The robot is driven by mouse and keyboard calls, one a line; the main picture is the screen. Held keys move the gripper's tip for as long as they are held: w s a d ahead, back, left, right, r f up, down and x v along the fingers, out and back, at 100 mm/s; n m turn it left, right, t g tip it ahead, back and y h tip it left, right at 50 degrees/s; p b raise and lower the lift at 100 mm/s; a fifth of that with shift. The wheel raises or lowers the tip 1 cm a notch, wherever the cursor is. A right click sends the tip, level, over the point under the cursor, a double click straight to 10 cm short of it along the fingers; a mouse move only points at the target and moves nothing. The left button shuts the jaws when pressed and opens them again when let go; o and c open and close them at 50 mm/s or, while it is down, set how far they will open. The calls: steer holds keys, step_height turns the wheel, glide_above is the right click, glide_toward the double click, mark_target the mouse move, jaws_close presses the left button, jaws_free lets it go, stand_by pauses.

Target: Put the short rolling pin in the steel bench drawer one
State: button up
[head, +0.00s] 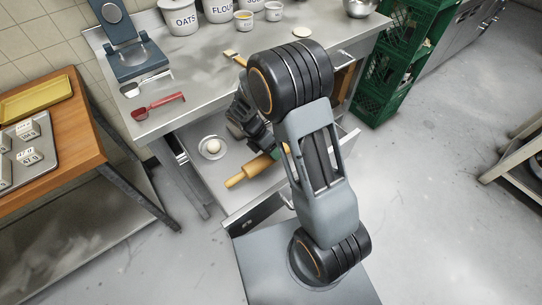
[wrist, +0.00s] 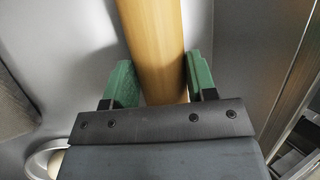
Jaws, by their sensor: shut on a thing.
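The short wooden rolling pin (head: 249,171) is tan and lies slantwise within the outline of the open steel bench drawer (head: 215,186) in the head view. My gripper (wrist: 160,82) has its green fingers on both sides of the pin's barrel (wrist: 157,38) in the wrist view and is shut on it. In the head view my arm partly hides the gripper and the pin's right end. The drawer is pulled out under the steel bench. I cannot tell whether the pin touches the drawer floor or hangs just above it.
A small white dish (head: 204,153) with a pale round thing sits in the drawer, left of the pin. The bench top (head: 210,85) holds a scale (head: 140,60), a red scoop (head: 158,106) and canisters. Green crates (head: 385,75) stand at right. Open floor lies right.

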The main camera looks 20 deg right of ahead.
steer(key=shift+f, duration=1.75)
steer(key=shift+f, duration=0.1)
steer(key=o, duration=1.3)
steer(key=v, duration=1.2)
step_height(320, 180, up, 12)
steer(key=m+t+y, duration=0.5)
steer(key=m+t, duration=0.1)
steer(key=m, duration=1.4)
glide_above(268, 157)
steer(key=s+d, duration=0.2)
steer(key=s, duration=0.5)
steer(key=shift+s+a+f+m, duration=0.15)
steer(key=shift+s+m, duration=0.65)
steer(key=shift+m, duration=0.4)
